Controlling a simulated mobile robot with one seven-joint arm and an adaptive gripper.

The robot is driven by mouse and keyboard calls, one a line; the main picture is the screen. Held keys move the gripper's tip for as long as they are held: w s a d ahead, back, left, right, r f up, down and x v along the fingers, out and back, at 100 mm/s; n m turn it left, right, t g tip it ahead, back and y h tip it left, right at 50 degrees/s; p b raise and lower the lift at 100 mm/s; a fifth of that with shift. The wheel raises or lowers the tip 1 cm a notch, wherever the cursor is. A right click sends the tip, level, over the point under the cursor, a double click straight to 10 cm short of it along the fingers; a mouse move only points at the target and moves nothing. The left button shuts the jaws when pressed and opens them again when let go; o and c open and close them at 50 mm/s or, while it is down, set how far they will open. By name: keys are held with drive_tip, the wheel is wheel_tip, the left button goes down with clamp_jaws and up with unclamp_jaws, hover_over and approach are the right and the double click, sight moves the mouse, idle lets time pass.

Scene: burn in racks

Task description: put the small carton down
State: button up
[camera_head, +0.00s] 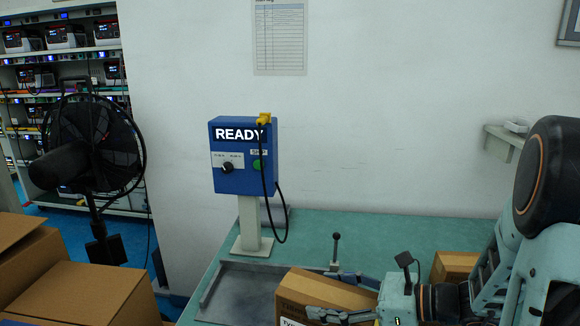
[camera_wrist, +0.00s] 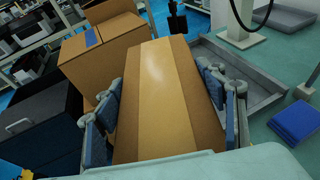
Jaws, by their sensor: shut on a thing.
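A brown small carton (camera_head: 300,287) is held at the lower middle of the head view, over or beside the grey metal tray (camera_head: 232,290) on the green bench. My gripper (camera_head: 335,296) is shut on it, one finger along each side. In the wrist view the carton (camera_wrist: 160,90) fills the middle, between the blue-padded fingers of my gripper (camera_wrist: 165,98). Its underside is hidden, so I cannot tell whether it touches anything below.
A blue READY box (camera_head: 243,165) stands on a post at the back of the green bench (camera_head: 350,236). Another carton (camera_head: 455,264) sits right of my gripper. Large cartons (camera_head: 85,292) and a black fan (camera_head: 92,150) are at left. A blue pad (camera_wrist: 297,122) lies on the bench.

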drive_tip(key=w+d+f, duration=0.1)
drive_tip(key=d, duration=0.1)
drive_tip(key=w+d+f+m+t+h, duration=0.1)
drive_tip(key=w+d, duration=0.1)
drive_tip(key=w+d+m+t+p, duration=0.1)
drive_tip(key=w+d, duration=0.1)
drive_tip(key=shift+w+f, duration=0.1)
drive_tip(key=shift+f, duration=0.3)
wheel_tip(320, 180, up, 9)
drive_tip(key=p, duration=1.5)
hover_over(351, 286)
drive_tip(key=w, duration=0.3)
drive_tip(key=shift+w+d+f, duration=0.1)
drive_tip(key=shift+d+f, duration=0.1)
drive_tip(key=shift+d, duration=0.15)
drive_tip(key=shift+b, duration=0.3)
